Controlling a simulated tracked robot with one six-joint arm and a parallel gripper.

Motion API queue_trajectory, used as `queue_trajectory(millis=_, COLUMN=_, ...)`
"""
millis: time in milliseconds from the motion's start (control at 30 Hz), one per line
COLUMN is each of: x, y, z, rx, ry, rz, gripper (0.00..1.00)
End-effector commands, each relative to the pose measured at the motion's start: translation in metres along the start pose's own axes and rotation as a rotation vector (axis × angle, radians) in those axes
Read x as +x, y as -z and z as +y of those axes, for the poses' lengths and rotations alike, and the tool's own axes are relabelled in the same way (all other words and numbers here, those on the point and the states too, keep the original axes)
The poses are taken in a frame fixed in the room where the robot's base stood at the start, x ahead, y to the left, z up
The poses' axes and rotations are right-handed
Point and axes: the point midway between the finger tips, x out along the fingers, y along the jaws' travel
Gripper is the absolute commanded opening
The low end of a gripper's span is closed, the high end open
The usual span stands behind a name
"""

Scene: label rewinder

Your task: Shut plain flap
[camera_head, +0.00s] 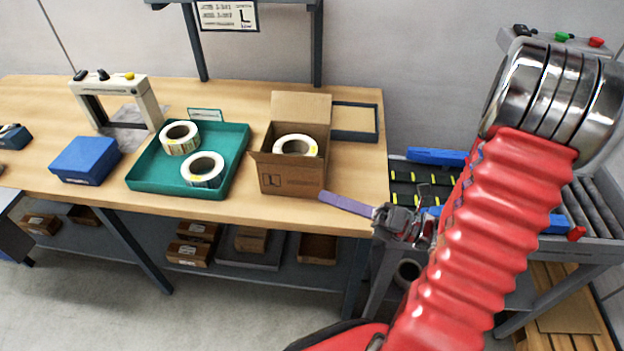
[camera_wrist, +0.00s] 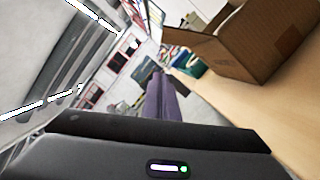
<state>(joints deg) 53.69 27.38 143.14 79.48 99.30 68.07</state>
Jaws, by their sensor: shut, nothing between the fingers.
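An open cardboard box (camera_head: 291,180) stands near the front edge of the workbench, with a white label roll (camera_head: 296,146) inside. A plain back flap (camera_head: 301,106) stands up, leaning back. Another flap sticks out at the left (camera_head: 256,157).
A teal tray (camera_head: 137,181) with two label rolls stands left of the box. A flat dark-framed tray (camera_head: 371,136) lies behind it at right. A blue box (camera_head: 85,160) and a frame-shaped device (camera_head: 151,105) are farther left. A roller conveyor (camera_head: 592,212) stands right of the bench.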

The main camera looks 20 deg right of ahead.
Motion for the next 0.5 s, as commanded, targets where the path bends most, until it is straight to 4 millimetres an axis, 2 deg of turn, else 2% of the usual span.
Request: queue_trajectory(millis=500, x=0.044, y=0.001, z=0.001, rx=-0.001, ry=-0.002, rz=0.004, gripper=0.00)
